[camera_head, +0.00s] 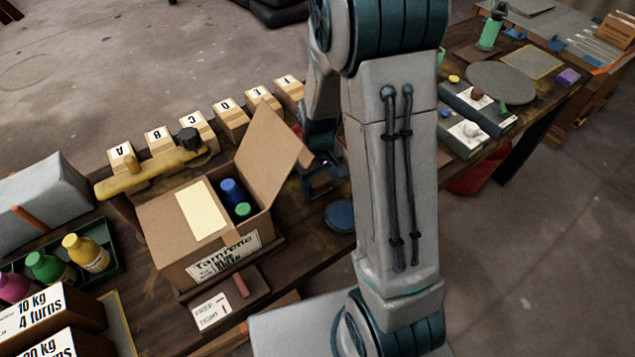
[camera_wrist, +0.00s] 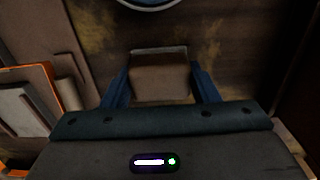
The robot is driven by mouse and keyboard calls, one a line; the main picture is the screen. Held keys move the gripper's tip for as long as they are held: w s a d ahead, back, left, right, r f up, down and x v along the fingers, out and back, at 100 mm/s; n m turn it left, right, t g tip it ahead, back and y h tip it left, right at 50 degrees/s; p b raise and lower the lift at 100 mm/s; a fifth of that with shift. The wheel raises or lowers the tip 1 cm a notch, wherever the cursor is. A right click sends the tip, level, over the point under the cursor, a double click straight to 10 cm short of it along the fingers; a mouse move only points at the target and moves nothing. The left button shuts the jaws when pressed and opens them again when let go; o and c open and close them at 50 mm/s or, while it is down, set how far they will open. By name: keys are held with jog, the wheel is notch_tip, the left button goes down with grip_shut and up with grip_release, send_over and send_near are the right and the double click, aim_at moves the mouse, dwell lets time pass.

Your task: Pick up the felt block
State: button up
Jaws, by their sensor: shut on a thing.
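A brown block (camera_wrist: 160,78), which I take to be the felt block, sits between the two blue fingers of my gripper (camera_wrist: 160,90) in the wrist view. The fingers touch its left and right sides, so my gripper is shut on it. In the head view my gripper (camera_head: 320,178) is low over the dark wooden bench, just right of the open cardboard box, and partly hidden behind my arm. The block cannot be made out there. I cannot tell whether it still touches the bench.
The cardboard box (camera_head: 180,262) with an upright flap holds blue and green bottles. A round blue lid (camera_head: 340,216) lies near my gripper. Lettered blocks (camera_head: 232,122) line the bench's back edge. A yellow tool (camera_head: 150,172) lies behind the box. A purple block (camera_head: 568,77) lies far right.

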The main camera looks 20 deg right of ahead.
aim_at(318, 177)
jog(key=shift+r, duration=0.55)
notch_tip(318, 177, up, 3)
jog(key=shift+w+f, duration=0.1)
jog(key=shift+f, duration=0.05)
jog(key=s+d+r, duration=0.7)
jog(key=d, duration=0.2)
jog(key=shift+s, duration=0.25)
jog(key=shift+r, duration=0.1)
jog(key=o, duration=0.4)
jog(key=shift+c, duration=1.3)
